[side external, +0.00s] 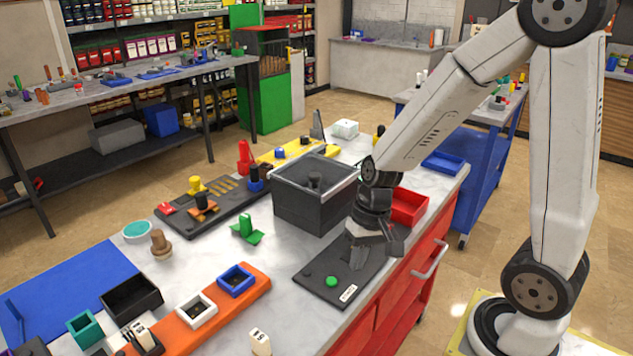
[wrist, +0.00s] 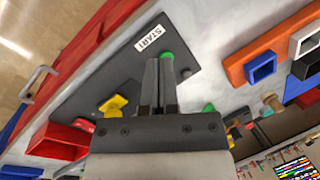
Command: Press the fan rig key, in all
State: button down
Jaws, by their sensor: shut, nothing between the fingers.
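A dark flat plate (side external: 312,283) lies on the bench near its front edge. It carries a round green button (side external: 331,281) and a white label (side external: 348,293), which reads START in the wrist view (wrist: 150,38). My gripper (side external: 357,267) is shut and empty, pointing down over the plate, to the right of the button. In the wrist view the green button (wrist: 167,54) shows just past my fingertips (wrist: 167,60), partly covered by them. Whether the fingers touch the plate is unclear. A yellow knob (wrist: 113,105) also shows in the wrist view, beside my fingers.
An open dark box (side external: 300,210) stands behind the plate, and a red tray (side external: 408,206) lies behind my gripper. A green part (side external: 246,230) sits to the left. An orange strip (side external: 215,311) with small square holders lies front left. Bare bench surrounds the green part.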

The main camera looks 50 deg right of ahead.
jog(key=w+m+y, duration=0.2)
jog(key=m+y, duration=0.1)
notch_tip(320, 180, up, 2)
jog(key=m+t+y, duration=0.2)
jog(key=m+y, duration=0.1)
jog(key=m, duration=0.1)
send_over(334, 278)
jog(key=shift+r, duration=0.2)
jog(key=shift+f, duration=0.1)
jog(key=shift+f, duration=4.3)
jog(key=shift+f, duration=0.8)
jog(key=shift+r, duration=0.8)
